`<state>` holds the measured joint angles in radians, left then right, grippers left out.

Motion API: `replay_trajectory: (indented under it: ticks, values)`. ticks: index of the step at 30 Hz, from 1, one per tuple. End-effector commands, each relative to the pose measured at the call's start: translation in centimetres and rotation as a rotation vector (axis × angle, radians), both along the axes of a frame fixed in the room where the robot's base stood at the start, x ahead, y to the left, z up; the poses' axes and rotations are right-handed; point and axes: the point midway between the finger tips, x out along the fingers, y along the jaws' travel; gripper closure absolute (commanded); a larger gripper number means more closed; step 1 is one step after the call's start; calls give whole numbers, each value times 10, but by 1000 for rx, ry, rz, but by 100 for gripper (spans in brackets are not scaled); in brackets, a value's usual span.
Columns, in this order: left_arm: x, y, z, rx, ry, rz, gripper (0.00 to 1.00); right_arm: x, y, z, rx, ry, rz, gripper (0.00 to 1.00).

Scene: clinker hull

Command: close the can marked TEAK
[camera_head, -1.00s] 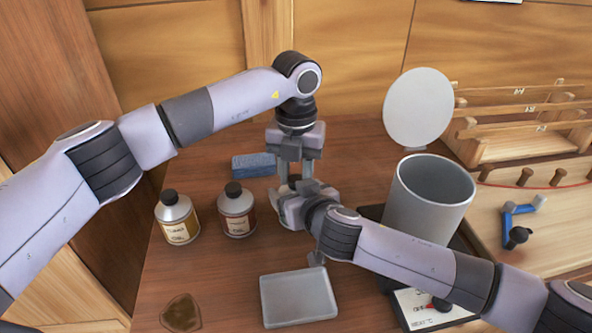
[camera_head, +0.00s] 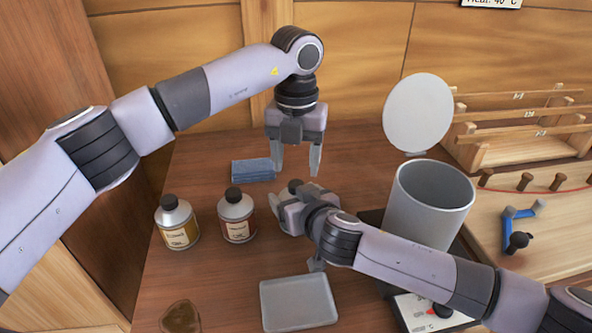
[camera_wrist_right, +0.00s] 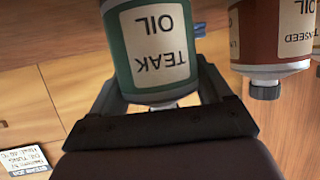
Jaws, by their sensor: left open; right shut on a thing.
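The can marked TEAK (camera_wrist_right: 155,45) is green with a cream label, seen upside down in the right wrist view. My right gripper (camera_wrist_right: 160,100) is shut on its body. In the head view this gripper (camera_head: 287,212) hides most of the can. A dark cap (camera_head: 295,185) shows at the top of the can; whether it is fully seated I cannot tell. My left gripper (camera_head: 296,165) is open and empty, pointing down above the cap and apart from it.
A can with a red-brown label (camera_head: 237,218), marked LINSEED in the wrist view (camera_wrist_right: 275,35), and a yellow-labelled can (camera_head: 177,223) stand at left. A blue block (camera_head: 253,170) lies behind. A grey tray (camera_head: 298,302) is in front, a grey pot (camera_head: 428,205) at right.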

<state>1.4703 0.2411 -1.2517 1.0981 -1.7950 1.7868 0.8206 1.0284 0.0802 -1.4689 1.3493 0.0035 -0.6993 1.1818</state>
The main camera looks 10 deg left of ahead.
Motion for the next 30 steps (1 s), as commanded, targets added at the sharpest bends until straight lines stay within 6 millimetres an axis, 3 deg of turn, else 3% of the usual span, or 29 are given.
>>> replay_trajectory:
  ticks: [6,8,9,20,23,30]
  values:
    - [0,0,1,0,1,0,41,0,1,2,2,-2,1,100]
    - [0,0,1,0,1,0,24,0,1,2,2,-2,1,100]
    - [0,0,1,0,1,0,11,0,1,2,2,-2,1,100]
    - [0,0,5,0,0,1,11,0,1,2,2,-2,1,100]
    - [1,0,16,1,-2,1,11,0,1,2,2,-2,1,100]
    - [1,0,67,-1,-3,1,11,0,1,2,2,-2,1,100]
